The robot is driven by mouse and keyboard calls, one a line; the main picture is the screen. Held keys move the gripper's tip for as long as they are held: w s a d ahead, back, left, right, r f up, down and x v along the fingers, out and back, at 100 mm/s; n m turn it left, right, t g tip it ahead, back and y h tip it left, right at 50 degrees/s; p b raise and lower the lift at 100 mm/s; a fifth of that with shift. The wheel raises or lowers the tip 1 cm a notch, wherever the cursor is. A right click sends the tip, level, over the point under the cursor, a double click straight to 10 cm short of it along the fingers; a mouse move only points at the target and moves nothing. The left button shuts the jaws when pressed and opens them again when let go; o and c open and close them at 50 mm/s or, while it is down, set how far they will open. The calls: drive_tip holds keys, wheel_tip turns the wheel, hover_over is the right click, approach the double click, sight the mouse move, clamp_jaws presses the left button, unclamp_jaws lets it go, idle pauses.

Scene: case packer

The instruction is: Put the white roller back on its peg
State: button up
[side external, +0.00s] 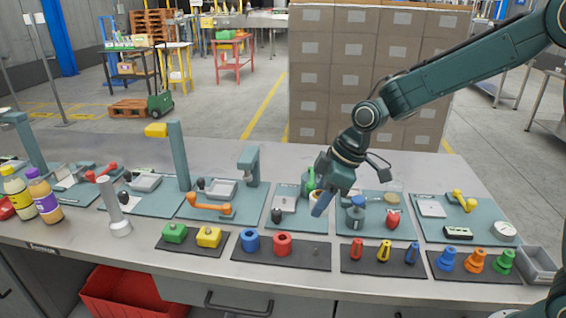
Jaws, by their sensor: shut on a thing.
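My gripper (322,203) is right of the middle, pointing down and to the left above the bench. It is shut on the white roller (315,197), a small cream-white piece partly hidden by the finger. A dark mat (290,262) at the front of the bench holds a blue roller (249,240) and a red roller (282,244). To the right of the red roller is a small bare peg (316,250). The gripper and white roller are behind and above this peg, apart from the mat.
A green bottle (311,180) stands close behind the gripper. A blue-grey bottle (356,213) and a red piece (391,221) are to its right. Other dark mats hold green and yellow blocks (208,236), slim pieces (384,250) and coloured cones (474,261).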

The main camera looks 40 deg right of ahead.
drive_tip(key=shift+f, duration=5.6)
drive_tip(key=shift+f, duration=0.6)
drive_tip(key=o, duration=1.1)
drive_tip(key=shift+r, duration=0.1)
drive_tip(key=shift+r, duration=0.65)
drive_tip(key=shift+v, duration=5.9)
